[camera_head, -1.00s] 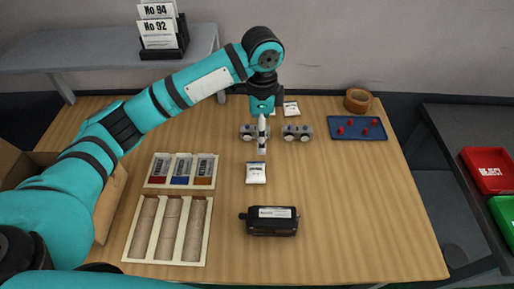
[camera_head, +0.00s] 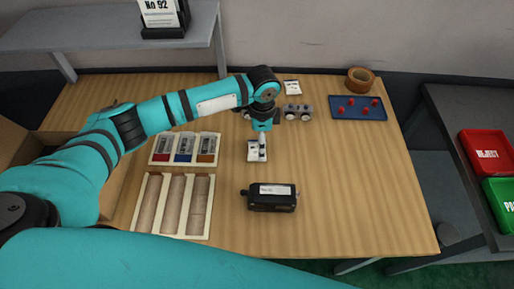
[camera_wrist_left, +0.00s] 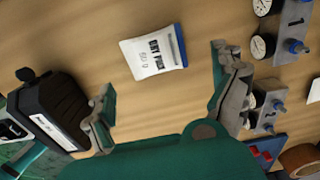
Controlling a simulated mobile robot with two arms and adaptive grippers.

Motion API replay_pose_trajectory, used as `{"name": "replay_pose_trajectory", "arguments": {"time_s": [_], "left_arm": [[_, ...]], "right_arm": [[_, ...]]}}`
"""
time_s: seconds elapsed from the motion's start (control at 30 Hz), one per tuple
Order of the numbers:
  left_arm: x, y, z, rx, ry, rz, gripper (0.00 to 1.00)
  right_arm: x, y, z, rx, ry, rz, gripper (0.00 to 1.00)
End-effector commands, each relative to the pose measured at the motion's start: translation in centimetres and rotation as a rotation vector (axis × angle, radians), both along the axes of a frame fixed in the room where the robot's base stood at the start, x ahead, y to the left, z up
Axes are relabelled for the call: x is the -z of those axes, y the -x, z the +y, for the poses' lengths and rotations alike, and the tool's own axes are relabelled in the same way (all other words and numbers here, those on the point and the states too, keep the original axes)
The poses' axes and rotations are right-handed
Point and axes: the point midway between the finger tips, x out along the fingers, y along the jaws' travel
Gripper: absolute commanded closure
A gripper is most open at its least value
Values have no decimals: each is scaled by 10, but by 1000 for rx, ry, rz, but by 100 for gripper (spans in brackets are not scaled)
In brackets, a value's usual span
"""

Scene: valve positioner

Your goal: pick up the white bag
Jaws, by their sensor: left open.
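The white bag (camera_head: 252,155) with a blue edge lies flat on the wooden table. My left gripper (camera_head: 263,143) hangs over it, pointing down and partly hiding it in the head view. In the left wrist view the white bag (camera_wrist_left: 152,55) shows dark print and a blue end strip. The left gripper (camera_wrist_left: 163,73) is open, its fingers spread on either side with nothing between them. The bag appears apart from both fingers. My right gripper is not in view.
A black device (camera_head: 270,203) lies in front of the bag. Behind are gauge blocks (camera_head: 298,112), another white packet (camera_head: 292,87), a blue tray (camera_head: 345,114) and a tape roll (camera_head: 360,78).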

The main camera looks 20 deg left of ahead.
Motion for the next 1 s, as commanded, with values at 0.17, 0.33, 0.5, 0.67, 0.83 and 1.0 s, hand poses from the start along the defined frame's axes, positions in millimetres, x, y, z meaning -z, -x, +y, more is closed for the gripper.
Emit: {"name": "replay_pose_trajectory", "arguments": {"time_s": [0.17,0.33,0.5,0.67,0.83,1.0], "left_arm": [[26,4,1,-1,-2,4,5],[39,4,1,1,-1,1,5],[39,3,1,1,-1,0,5],[39,3,1,1,-1,1,22],[39,3,1,0,-1,1,44],[39,3,1,0,-1,1,63]], "right_arm": [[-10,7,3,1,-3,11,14],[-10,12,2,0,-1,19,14],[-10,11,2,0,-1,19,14],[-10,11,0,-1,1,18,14],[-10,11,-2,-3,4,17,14],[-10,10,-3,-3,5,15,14]]}}
